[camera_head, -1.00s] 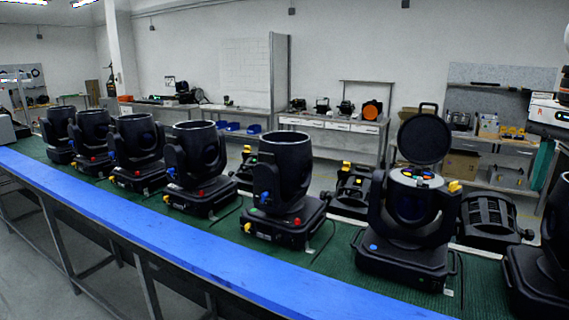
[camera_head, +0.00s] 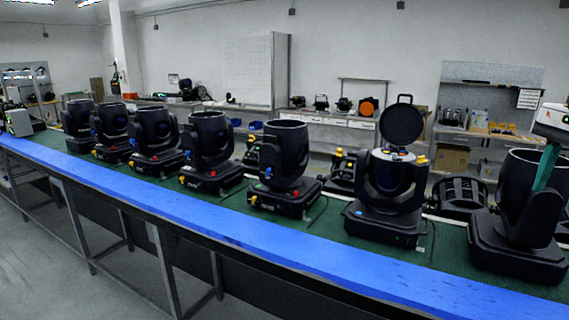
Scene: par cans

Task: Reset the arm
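A row of black par cans stands on a green-topped bench (camera_head: 225,205) with a blue front edge (camera_head: 250,240). One par can (camera_head: 385,185) at right of centre has its round lid (camera_head: 401,126) raised, with coloured parts at its top. A par can (camera_head: 287,155) with an open round top stands to its left. Another par can (camera_head: 515,200) stands at the right end, partly covered by a teal strip below a white object (camera_head: 553,120).
Several more par cans, such as one at far left (camera_head: 78,120), fill the row. Low black units (camera_head: 459,193) stand along the bench's far side. A pale device (camera_head: 17,120) is at the left edge. Workbenches line the back wall. Floor in front (camera_head: 40,260) looks clear.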

